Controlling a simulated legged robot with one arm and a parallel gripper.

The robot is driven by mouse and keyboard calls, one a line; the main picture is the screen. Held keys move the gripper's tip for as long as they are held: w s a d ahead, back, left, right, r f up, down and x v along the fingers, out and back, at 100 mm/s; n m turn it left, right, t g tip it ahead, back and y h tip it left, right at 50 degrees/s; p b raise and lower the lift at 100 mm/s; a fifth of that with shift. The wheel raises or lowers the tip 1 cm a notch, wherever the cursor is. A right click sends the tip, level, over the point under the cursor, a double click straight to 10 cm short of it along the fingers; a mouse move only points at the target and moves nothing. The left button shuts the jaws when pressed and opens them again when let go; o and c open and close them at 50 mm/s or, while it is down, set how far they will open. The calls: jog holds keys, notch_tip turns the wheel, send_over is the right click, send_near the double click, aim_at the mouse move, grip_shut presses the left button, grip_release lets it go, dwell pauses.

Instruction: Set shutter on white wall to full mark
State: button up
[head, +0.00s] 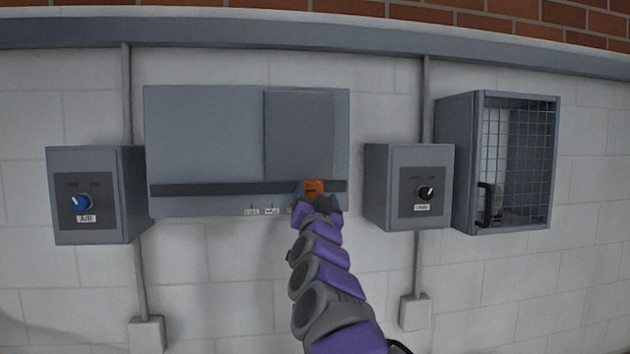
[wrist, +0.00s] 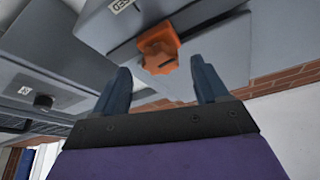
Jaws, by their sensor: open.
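The shutter unit (head: 205,130) is a wide grey box on the white wall. A raised grey plate (head: 298,130) covers its right part, above a dark horizontal slot (head: 220,189). An orange knob (head: 313,187) is near the slot's right end, below the plate. Small white labels (head: 262,211) lie along the lower edge; I cannot read them surely, and my arm hides part of that edge. My gripper (head: 318,204) is at the orange knob. In the wrist view the orange knob (wrist: 159,52) appears between and beyond my open fingers (wrist: 160,68); no contact is clear.
A grey box with a blue dial (head: 81,202) is at the left. Another with a black dial (head: 427,192) is close on the right, beside a mesh-fronted cabinet (head: 525,150). Conduits run down the wall. The wall below the unit is clear.

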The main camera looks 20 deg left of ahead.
jog(key=shift+p+x, duration=0.95)
jog(key=shift+x, duration=0.25)
jog(key=shift+a, duration=0.1)
grip_shut()
